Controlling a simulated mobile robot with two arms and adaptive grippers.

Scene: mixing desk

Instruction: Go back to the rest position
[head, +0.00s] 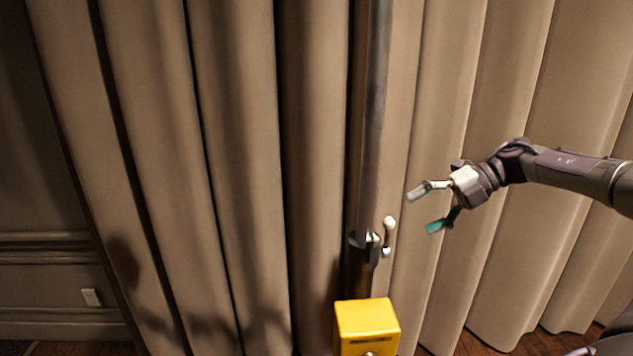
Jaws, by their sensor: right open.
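My right gripper (424,210) is open and empty, with its fingers spread apart and pointing left. Its arm comes in from the right edge of the head view. It is in front of the beige curtain, to the right of a grey vertical pole. My left gripper is not in view.
A grey pole (374,120) with a small white-knobbed lever (389,224) stands in front of the beige curtain (240,150). A yellow box (367,322) is at its foot. A panelled wall with an outlet (91,297) is at the left. Wooden floor shows at the bottom.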

